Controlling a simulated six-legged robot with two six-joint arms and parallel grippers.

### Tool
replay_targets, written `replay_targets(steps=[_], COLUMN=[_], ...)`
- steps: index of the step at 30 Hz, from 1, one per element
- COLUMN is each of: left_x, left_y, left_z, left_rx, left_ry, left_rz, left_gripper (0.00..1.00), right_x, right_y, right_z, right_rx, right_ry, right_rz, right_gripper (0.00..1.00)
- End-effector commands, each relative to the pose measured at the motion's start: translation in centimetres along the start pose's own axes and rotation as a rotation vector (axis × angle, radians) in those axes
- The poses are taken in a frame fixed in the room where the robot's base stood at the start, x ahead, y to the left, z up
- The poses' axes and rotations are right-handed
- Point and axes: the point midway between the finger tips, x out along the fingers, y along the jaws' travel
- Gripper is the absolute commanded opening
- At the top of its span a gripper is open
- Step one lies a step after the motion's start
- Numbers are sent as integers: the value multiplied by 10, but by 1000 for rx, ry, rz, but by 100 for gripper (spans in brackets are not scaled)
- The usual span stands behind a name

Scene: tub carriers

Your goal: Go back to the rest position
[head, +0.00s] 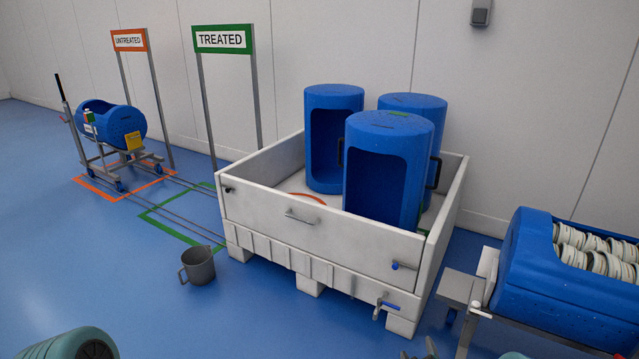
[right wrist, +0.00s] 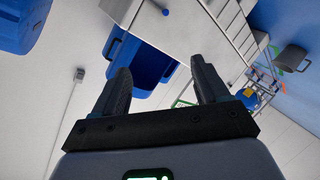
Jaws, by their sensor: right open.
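My right gripper (head: 420,353) barely shows at the bottom edge of the head view, in front of the white bin. In the right wrist view its two dark fingers (right wrist: 163,78) stand apart with nothing between them. Beyond the fingers is a blue tub (right wrist: 143,62), apart from them as far as I can tell. My left gripper is outside the head view; only a teal part of what looks like my left arm shows at the bottom left.
A white bin (head: 330,240) holds three blue tubs (head: 390,150). A blue tub of pale discs (head: 545,275) lies on a grey stand at right. A grey jug (head: 198,265) stands on the floor. A trolley (head: 110,155) carries another tub by the UNTREATED sign (head: 129,40).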

Motion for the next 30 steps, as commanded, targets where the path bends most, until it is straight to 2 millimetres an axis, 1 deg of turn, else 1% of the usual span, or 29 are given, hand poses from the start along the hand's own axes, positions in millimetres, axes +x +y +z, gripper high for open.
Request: replay_targets(steps=[1,2,3,4,5,6,7,8,9,11,12,15,16,19,22,30], left_x=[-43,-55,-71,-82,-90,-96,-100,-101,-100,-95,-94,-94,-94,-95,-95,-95], left_y=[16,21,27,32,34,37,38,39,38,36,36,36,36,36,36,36], left_z=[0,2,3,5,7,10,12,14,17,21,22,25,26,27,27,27], left_rx=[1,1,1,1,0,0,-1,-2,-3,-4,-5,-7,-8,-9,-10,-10], left_ry=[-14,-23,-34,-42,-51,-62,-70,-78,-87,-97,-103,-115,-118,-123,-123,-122], left_rz=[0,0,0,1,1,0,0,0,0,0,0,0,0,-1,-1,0], left_gripper=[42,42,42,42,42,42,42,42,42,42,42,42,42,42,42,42], right_x=[-32,-50,-77,-101,-125,-157,-181,-204,-234,-274,-299,-349,-360,-369,-369,-368], right_y=[16,13,8,3,-4,-15,-23,-32,-44,-61,-69,-82,-84,-86,-86,-86], right_z=[-40,-51,-64,-71,-74,-74,-73,-69,-61,-46,-39,-28,-26,-24,-24,-24], right_rx=[60,105,168,223,276,344,394,441,502,583,629,731,765,846,880,883], right_ry=[-30,-57,-106,-155,-209,-289,-354,-423,-517,-659,-750,-958,-1016,-1116,-1140,-1138], right_rz=[-101,-167,-262,-339,-410,-497,-555,-609,-669,-740,-775,-825,-827,-802,-783,-780], right_gripper=[74,74,74,74,74,74,74,74,74,74,74,74,74,74,74,74])
